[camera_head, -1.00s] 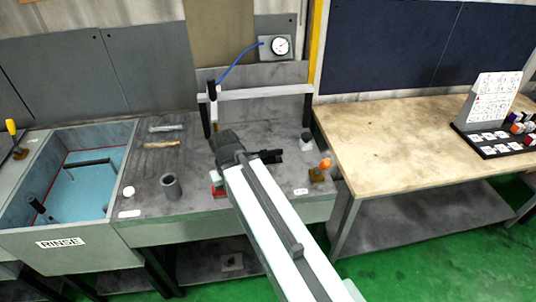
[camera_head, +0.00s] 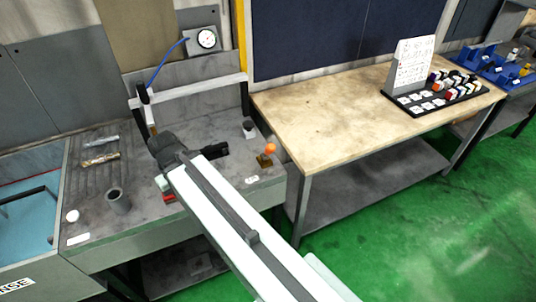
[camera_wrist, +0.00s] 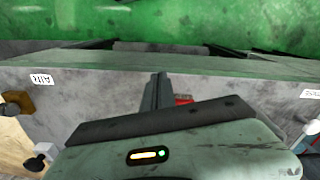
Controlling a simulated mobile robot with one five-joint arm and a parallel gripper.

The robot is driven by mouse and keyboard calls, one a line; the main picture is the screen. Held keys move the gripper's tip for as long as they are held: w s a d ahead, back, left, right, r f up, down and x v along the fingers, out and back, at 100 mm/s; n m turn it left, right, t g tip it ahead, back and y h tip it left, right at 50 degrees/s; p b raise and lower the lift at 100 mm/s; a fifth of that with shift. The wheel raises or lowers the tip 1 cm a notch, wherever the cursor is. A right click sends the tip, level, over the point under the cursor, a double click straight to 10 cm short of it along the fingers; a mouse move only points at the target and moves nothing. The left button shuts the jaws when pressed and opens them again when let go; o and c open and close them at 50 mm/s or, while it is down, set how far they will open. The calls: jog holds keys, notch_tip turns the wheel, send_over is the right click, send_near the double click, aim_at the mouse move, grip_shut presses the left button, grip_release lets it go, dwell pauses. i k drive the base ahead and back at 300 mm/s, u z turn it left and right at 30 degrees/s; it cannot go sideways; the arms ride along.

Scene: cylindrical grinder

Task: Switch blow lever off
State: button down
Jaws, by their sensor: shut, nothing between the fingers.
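The lever with the orange ball knob (camera_head: 270,148) stands on a small brass-coloured base (camera_head: 264,160) at the right front of the grey bench (camera_head: 100,188). A small white label lies in front of it. The same lever seems to be the brown piece at the left edge of the wrist view (camera_wrist: 15,103), beside the label reading "AIR" (camera_wrist: 42,79). My gripper (camera_wrist: 158,88) is shut and empty above the bench, to the left of the lever in the head view and apart from it. My arm hides part of the bench there.
A red block (camera_head: 167,198) is partly hidden by my arm. A dark cup (camera_head: 249,129) stands behind the lever. A grey cylinder (camera_head: 118,200) and a white knob (camera_head: 72,216) are left. A wooden table (camera_head: 330,130) stands right; green floor in front is open.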

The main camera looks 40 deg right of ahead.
aim_at(270, 146)
jog(key=u, duration=0.05)
jog(key=k, duration=0.5)
jog(key=u, duration=2.4)
jog(key=i, duration=1.8)
jog(key=z, duration=3.4)
